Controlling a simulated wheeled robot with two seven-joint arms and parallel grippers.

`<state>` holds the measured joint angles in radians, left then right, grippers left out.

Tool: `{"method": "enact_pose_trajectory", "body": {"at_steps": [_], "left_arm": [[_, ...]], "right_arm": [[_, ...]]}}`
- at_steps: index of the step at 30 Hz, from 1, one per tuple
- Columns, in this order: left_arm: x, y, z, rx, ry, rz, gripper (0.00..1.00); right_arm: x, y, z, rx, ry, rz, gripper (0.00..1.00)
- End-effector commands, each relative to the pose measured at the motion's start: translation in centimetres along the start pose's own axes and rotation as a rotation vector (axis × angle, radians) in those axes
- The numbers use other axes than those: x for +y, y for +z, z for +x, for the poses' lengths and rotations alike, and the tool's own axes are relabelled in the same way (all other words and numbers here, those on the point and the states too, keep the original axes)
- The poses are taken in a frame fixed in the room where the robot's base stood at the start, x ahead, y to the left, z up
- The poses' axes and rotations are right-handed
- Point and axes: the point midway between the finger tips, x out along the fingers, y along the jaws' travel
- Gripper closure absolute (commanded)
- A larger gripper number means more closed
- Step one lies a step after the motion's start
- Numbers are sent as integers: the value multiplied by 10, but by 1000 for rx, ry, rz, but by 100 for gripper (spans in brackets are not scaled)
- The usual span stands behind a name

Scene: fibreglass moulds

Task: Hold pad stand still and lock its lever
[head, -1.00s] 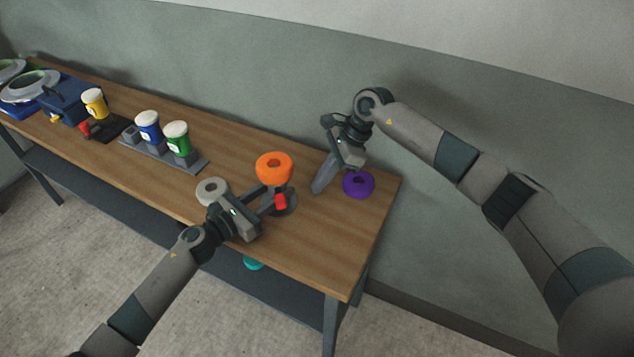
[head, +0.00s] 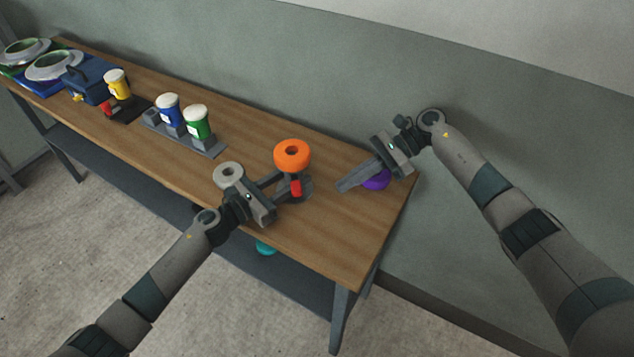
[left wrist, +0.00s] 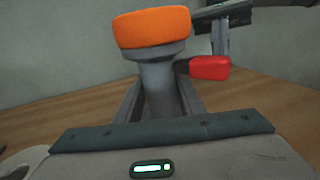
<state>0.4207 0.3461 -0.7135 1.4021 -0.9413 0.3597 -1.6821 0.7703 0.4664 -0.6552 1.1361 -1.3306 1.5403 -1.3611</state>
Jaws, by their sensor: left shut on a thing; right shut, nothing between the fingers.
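The pad stand (head: 306,187) stands upright on the bench with an orange pad (head: 292,154) on top. In the left wrist view its grey post (left wrist: 160,85) rises between my left fingers, under the orange pad (left wrist: 152,27). Its lever has a red tip (head: 296,188), which also shows to the right of the post in the left wrist view (left wrist: 210,68). My left gripper (head: 284,184) is shut on the stand's post. My right gripper (head: 343,186) is shut and empty, right of the stand and apart from the lever, in front of a purple pad.
The purple pad (head: 377,180) lies near the bench's right end, partly hidden by my right gripper. A pale grey ring (head: 228,174) lies left of the stand. A rack (head: 205,147) with blue and green cups, a yellow cup (head: 118,84) and a blue box (head: 88,88) stand farther left.

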Motion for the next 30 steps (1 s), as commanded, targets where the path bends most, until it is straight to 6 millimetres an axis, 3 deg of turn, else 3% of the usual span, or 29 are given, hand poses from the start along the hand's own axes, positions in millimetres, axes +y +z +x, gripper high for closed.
{"method": "enact_pose_trajectory", "body": {"at_steps": [6,12,30], "left_arm": [[0,2,0,-2,0,1,100],[0,2,0,-2,0,1,100],[0,2,0,-2,0,1,100]], "right_arm": [[13,-14,-30,-339,-59,-39,100],[18,-22,-51,-493,-126,-78,100],[18,-20,-49,-514,-137,-87,100]]}}
